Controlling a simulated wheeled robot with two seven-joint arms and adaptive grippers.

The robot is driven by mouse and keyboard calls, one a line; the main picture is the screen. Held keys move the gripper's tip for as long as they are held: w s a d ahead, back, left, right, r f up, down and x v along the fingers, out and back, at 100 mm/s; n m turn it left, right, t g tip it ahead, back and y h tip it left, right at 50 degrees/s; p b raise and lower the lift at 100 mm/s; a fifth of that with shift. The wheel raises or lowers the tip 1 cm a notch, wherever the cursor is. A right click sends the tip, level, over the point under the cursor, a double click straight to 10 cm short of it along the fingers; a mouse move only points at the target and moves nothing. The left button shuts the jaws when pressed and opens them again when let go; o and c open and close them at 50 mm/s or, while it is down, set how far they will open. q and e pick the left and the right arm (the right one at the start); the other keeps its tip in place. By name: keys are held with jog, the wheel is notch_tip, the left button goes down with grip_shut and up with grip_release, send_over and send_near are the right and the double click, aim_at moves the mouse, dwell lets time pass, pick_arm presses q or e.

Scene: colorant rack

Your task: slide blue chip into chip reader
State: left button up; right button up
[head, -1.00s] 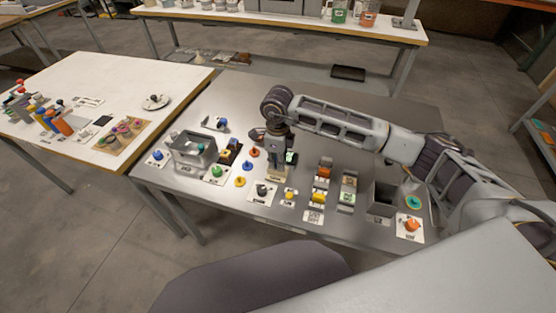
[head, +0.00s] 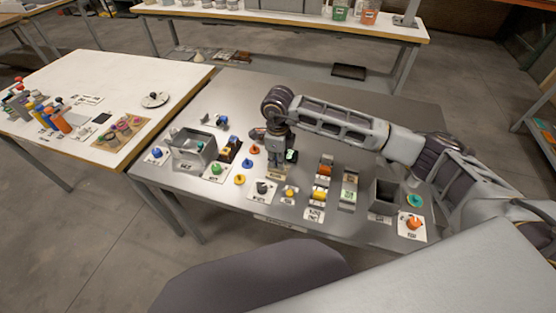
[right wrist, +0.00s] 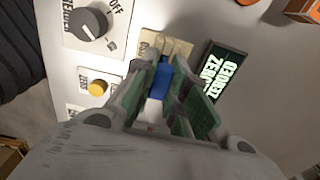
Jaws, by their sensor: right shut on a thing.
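My right gripper (head: 279,150) points down near the middle of the metal table. In the right wrist view its green-padded fingers (right wrist: 170,95) are shut on the blue chip (right wrist: 162,78), which shows between them. The chip's far end is at a tan piece (right wrist: 175,47), apparently the chip reader. I cannot tell how far into it the chip sits. A dark display with light green text (right wrist: 219,74) stands just right of the fingers; it shows small in the head view (head: 291,156). The gripper hides most of the reader in the head view. My left gripper is not in view.
A dark knob (right wrist: 92,27) and a yellow button (right wrist: 97,88) lie left of the fingers. Red, blue and yellow discs (head: 248,163) and a metal box (head: 193,150) are left of the gripper. An open grey bin (head: 383,195) and orange knob (head: 413,222) are at right.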

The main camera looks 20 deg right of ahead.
jog(key=shift+r+p, duration=0.6)
jog(key=shift+r, duration=0.95)
dwell(0.9)
dwell(0.4)
jog(key=shift+f+b, duration=0.1)
jog(key=shift+b, duration=0.2)
jog(key=shift+f+b, duration=0.3)
jog(key=shift+f, duration=0.1)
jog(key=shift+f+b, duration=0.9)
jog(key=shift+f, duration=0.2)
dwell(0.4)
jog(key=shift+r+p, duration=0.6)
jog(key=shift+r, duration=1.05)
dwell(1.3)
